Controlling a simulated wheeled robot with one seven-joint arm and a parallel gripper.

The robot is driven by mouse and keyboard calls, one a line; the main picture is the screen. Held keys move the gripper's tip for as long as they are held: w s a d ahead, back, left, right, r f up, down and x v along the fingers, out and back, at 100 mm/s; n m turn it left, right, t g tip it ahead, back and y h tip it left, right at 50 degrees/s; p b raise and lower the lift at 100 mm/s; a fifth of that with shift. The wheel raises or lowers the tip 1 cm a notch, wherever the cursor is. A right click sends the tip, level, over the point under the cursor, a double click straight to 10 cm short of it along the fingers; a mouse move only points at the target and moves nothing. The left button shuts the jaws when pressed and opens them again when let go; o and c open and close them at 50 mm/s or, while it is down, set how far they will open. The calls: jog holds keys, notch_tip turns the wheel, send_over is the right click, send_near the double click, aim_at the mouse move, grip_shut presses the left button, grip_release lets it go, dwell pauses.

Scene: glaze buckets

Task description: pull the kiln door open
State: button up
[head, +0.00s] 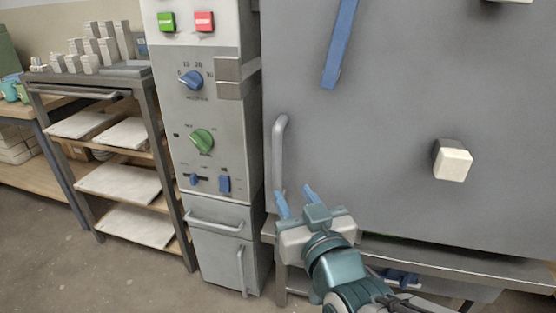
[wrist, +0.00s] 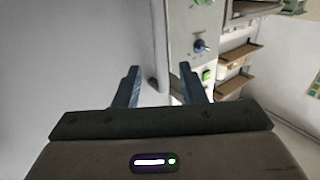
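The kiln door (head: 370,120) is the large flat grey panel filling the right of the head view. It looks shut. Its handle (head: 279,145) is an upright grey bar near the door's left edge. My gripper (head: 294,190) is by the lower end of this handle, with its two blue fingers apart. In the wrist view, my gripper (wrist: 159,68) is open, and the handle (wrist: 153,84) shows between the two fingers. Nothing is gripped. I cannot tell whether a finger touches the handle.
A blue lever (head: 340,45) and a pale square knob (head: 453,162) stick out from the door. Left of it stands a control cabinet (head: 220,160) with buttons and dials. Further left is a shelf rack (head: 118,185) with white slabs. Floor (head: 130,275) is clear in front of the rack.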

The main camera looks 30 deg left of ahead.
aim_at(279, 171)
jog(key=x, duration=1)
jog(key=shift+w+b, duration=0.1)
jog(key=shift+b, duration=0.3)
grip_shut()
